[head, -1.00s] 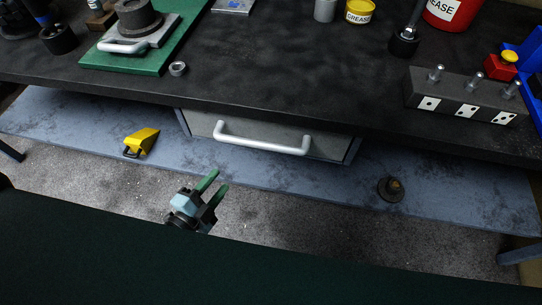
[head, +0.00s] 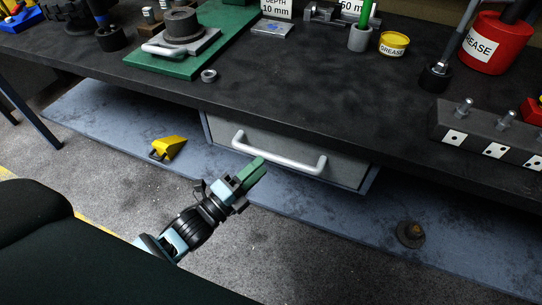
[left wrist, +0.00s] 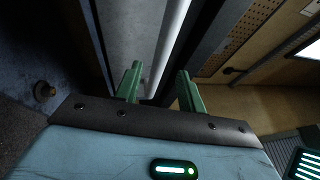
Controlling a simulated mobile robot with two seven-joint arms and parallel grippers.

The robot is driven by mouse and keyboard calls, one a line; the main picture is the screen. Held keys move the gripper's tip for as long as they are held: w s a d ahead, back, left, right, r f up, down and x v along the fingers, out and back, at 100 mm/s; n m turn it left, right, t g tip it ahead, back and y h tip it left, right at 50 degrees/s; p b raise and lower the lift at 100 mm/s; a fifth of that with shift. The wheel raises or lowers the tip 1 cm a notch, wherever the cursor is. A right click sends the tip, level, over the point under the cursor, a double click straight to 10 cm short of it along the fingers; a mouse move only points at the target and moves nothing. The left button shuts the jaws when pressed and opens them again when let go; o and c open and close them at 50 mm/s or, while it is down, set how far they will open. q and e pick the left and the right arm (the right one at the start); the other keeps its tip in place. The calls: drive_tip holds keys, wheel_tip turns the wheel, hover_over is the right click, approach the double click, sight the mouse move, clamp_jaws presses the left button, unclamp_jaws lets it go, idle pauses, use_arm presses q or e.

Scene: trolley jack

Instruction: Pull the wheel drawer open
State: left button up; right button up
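The grey drawer (head: 345,171) sits under the workbench top and looks shut. Its pale bar handle (head: 280,158) runs across its front. My left gripper (head: 257,170) is in front of and just below the handle in the head view, with green fingers. In the left wrist view its fingers (left wrist: 159,85) stand apart with nothing held between them. The handle (left wrist: 172,45) lies ahead, lined up with the gap between the fingers. I cannot tell whether they touch it. My right gripper is not in view.
The dark workbench top (head: 290,95) overhangs the drawer. A blue-grey lower shelf (head: 320,212) bears a yellow wedge (head: 169,148) and a small round part (head: 410,234). A block with pins (head: 485,132) stands on the bench at right. Floor in front is clear.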

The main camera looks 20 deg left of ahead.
sight(271, 155)
use_arm(q)
drive_tip(key=shift+x, duration=2.65)
drive_tip(key=shift+c, duration=0.3)
clamp_jaws()
